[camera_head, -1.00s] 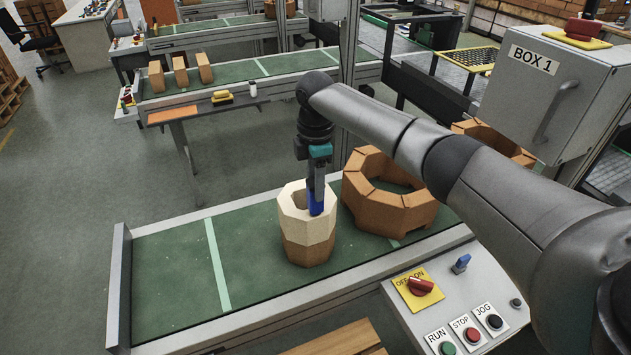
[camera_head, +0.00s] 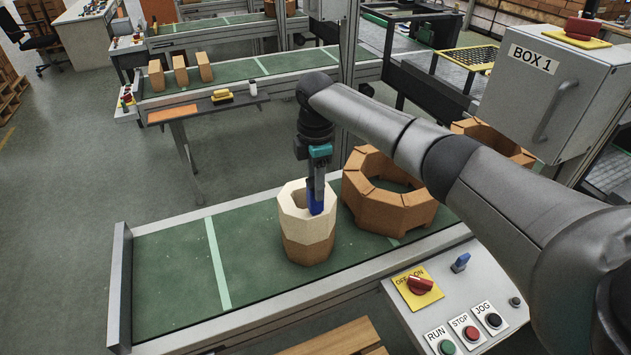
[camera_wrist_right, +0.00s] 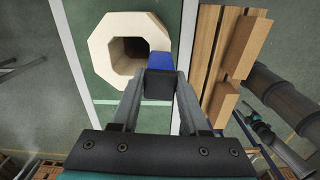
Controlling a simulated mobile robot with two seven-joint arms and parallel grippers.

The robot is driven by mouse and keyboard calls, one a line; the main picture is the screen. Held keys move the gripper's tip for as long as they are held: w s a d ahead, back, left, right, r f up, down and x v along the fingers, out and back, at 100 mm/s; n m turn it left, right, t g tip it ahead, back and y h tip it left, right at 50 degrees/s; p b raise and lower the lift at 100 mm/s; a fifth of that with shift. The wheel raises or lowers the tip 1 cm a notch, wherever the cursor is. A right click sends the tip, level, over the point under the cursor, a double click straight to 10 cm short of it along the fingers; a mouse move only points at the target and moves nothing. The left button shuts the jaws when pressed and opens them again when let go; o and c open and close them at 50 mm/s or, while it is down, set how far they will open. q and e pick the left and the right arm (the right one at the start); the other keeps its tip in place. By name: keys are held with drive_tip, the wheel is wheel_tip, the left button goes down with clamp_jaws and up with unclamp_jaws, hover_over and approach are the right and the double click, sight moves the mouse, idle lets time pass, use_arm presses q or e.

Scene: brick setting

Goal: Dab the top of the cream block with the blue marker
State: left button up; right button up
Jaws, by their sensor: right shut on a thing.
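The cream block (camera_head: 293,217) is an octagonal ring with a square-looking hole, stacked on a brown block (camera_head: 307,249) on the green conveyor. It also shows in the right wrist view (camera_wrist_right: 101,52). My right gripper (camera_head: 316,190) points down over the right part of its top. It is shut on the blue marker (camera_head: 315,208), whose lower end is at the cream block's top on the right side; I cannot tell whether it touches. In the right wrist view the marker (camera_wrist_right: 160,62) overlaps the block's rim. My left gripper is not in view.
A larger brown octagonal brick ring (camera_head: 372,208) stands close to the right on the conveyor (camera_head: 170,270). A control panel (camera_head: 455,318) with switches and buttons is at the front right. The conveyor's left part is clear.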

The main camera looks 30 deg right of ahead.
drive_tip(key=shift+s+f, duration=0.2)
drive_tip(key=shift+f, duration=0.1)
idle(1.0)
drive_tip(key=shift+a, duration=0.1)
drive_tip(key=shift+r+p, duration=0.15)
drive_tip(key=shift+p, duration=0.25)
drive_tip(key=r+p, duration=0.4)
drive_tip(key=shift+w+r, duration=0.2)
drive_tip(key=shift+r, duration=0.1)
drive_tip(key=shift+r+p, duration=0.35)
drive_tip(key=shift+p, duration=0.05)
drive_tip(key=shift+r, duration=0.95)
drive_tip(key=shift+f, duration=0.1)
